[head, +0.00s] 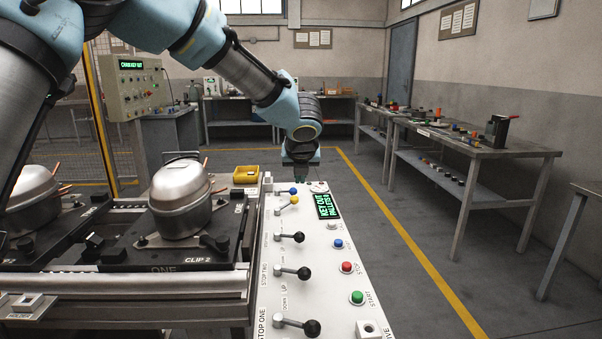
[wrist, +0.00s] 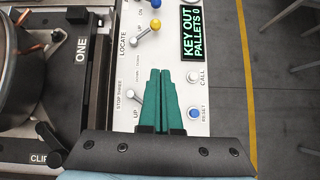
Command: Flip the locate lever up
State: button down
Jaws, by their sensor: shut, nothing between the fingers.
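The locate lever shows in the wrist view with a yellow knob (wrist: 155,25) above and right of its round pivot (wrist: 133,41), beside the LOCATE label. In the head view its yellow knob (head: 294,200) is near the far end of the white panel. My gripper (wrist: 161,72) has its green fingers together and empty, over the panel between the locate lever and the stop three lever (wrist: 134,95). The fingertips appear apart from the yellow knob. The fingers hide the stop three knob. In the head view my gripper (head: 297,180) is at the panel's far end.
A blue-knobbed lever (wrist: 155,4) is just beyond the yellow one. The green KEY OUT display (wrist: 192,30) and the call (wrist: 193,77) and reset (wrist: 194,113) buttons lie to the right. A compressor (head: 180,200) on its pallet stands left of the panel.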

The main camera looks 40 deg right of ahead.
jog(key=shift+v, duration=1.7)
jog(key=shift+s+f, duration=0.1)
